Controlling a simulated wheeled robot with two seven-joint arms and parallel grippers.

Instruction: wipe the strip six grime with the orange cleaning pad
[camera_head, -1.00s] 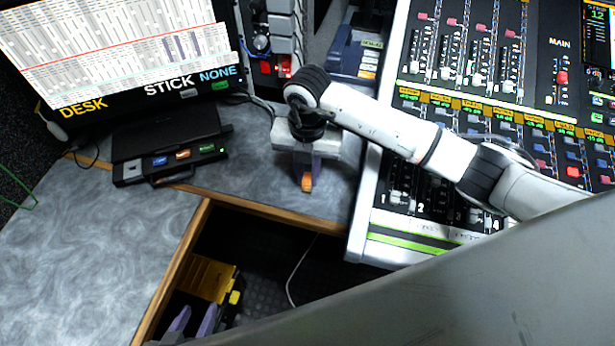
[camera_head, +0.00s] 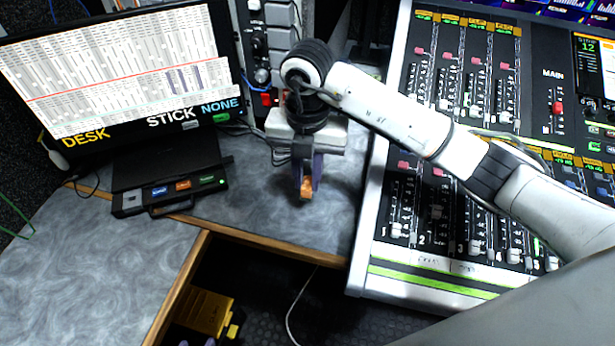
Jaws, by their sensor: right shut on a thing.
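The orange cleaning pad (camera_head: 306,190) is between the purple fingers of my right gripper (camera_head: 307,178). The gripper is shut on it and points down over the grey desk, left of the mixing console (camera_head: 375,265). A gap between pad and desk is hard to judge. My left gripper (camera_head: 197,341) shows only as purple fingertips at the bottom edge. They look apart with nothing between them. The console's front strips carry numbers at their lower ends. My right arm crosses the console and covers part of it. I cannot make out the strip six grime.
A monitor (camera_head: 125,75) stands at the back left, with a black box with coloured labels (camera_head: 170,192) before it. A rack (camera_head: 265,45) stands behind my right gripper. The wooden desk edge (camera_head: 265,237) borders a dark recess holding a yellow object (camera_head: 208,312). The left desk is clear.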

